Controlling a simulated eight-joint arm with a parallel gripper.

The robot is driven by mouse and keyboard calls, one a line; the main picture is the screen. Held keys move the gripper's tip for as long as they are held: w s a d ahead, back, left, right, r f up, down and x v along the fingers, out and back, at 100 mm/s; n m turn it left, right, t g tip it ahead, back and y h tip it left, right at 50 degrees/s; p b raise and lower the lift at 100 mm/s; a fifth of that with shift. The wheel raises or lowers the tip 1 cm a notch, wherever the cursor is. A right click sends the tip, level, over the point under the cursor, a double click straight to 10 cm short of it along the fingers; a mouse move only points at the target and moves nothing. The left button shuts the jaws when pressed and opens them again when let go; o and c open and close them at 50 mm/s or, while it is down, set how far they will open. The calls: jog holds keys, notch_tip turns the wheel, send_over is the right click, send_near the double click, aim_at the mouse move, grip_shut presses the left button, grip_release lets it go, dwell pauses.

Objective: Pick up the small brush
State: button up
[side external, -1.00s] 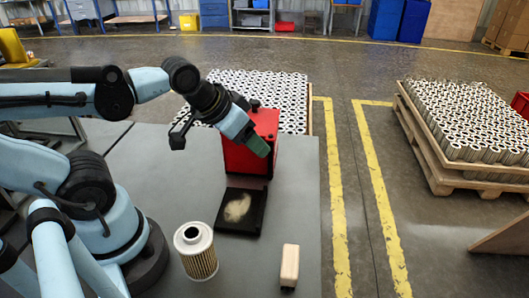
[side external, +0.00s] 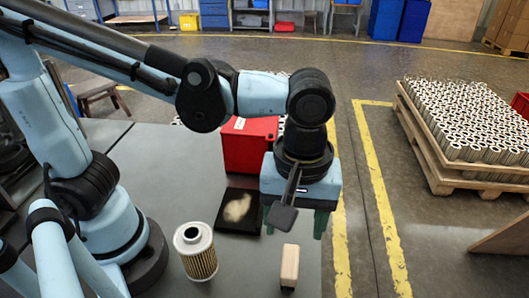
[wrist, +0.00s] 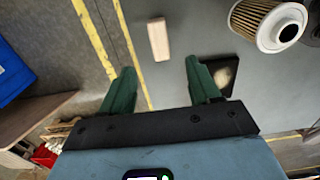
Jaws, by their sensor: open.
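The small brush (side external: 290,264) has a pale wooden block with a dark underside. It stands near the front right edge of the grey table, and its pale top shows in the wrist view (wrist: 158,40). My gripper (side external: 294,226) points down above and behind the brush in the side view, its green fingers apart and empty. In the wrist view, my gripper (wrist: 160,70) has its two fingers spread, with the brush beyond the gap between their tips, not touching them.
A filter cartridge (side external: 198,257) stands left of the brush. A black tray (side external: 222,222) with a pale fluffy clump lies behind it. A red box (side external: 247,148) stands farther back. The table (side external: 160,180) ends just right of the brush.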

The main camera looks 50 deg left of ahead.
aim_at(290, 260)
jog(key=shift+f, duration=5.6)
jog(key=shift+c, duration=0.4)
jog(key=c, duration=1.1)
jog(key=shift+o, duration=0.2)
jog(key=shift+r, duration=0.1)
jog(key=shift+r, duration=0.8)
notch_tip(290, 260, up, 3)
jog(key=shift+s+f, duration=0.15)
jog(key=shift+f, duration=0.05)
jog(key=s+d+r, duration=0.3)
jog(key=s+r, duration=0.3)
jog(key=s, duration=0.5)
jog(key=shift+d+r, duration=0.3)
jog(key=shift+d, duration=0.05)
